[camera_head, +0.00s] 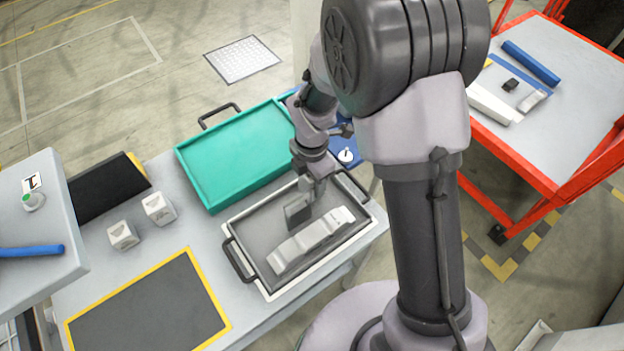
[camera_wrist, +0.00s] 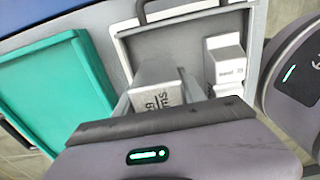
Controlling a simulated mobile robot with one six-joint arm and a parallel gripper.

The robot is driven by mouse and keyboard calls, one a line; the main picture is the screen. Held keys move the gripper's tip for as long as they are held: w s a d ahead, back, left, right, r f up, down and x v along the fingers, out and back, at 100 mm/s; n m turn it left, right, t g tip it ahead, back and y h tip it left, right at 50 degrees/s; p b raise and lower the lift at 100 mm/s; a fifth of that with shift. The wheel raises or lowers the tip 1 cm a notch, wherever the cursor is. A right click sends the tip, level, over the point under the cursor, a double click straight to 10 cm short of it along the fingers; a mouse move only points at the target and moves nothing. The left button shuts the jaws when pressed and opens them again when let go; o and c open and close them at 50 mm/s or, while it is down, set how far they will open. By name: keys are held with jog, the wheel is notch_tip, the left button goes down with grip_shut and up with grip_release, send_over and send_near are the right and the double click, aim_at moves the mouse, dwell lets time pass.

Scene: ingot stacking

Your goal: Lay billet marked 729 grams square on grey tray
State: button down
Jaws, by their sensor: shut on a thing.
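The grey tray (camera_head: 240,243) lies on the table in front of my column, with a dark handle at each end. My gripper (camera_head: 314,192) is over the tray, pointing down, shut on a grey billet (camera_head: 297,212). In the wrist view the held billet (camera_wrist: 157,94) shows upside-down print that I cannot read fully. I cannot tell whether it touches the tray floor. A pale silver ingot shape (camera_head: 310,240) lies along the tray beside the held billet, apparently more than one piece. It also shows in the wrist view (camera_wrist: 226,66), right of the held billet.
A green tray (camera_head: 235,160) stands directly behind the grey tray. Two pale blocks (camera_head: 158,208) stand to the left. A yellow-edged dark mat (camera_head: 150,310) lies bare at the front left. A red-framed cart (camera_head: 560,100) is at right.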

jog(key=shift+f+b, duration=0.3)
jog(key=shift+f, duration=0.2)
dwell(0.4)
jog(key=c, duration=0.9)
grip_release()
jog(key=shift+r+p, duration=1.4)
jog(key=shift+r, duration=0.2)
jog(key=o, duration=0.5)
jog(key=shift+f, duration=0.1)
jog(key=shift+o, duration=0.2)
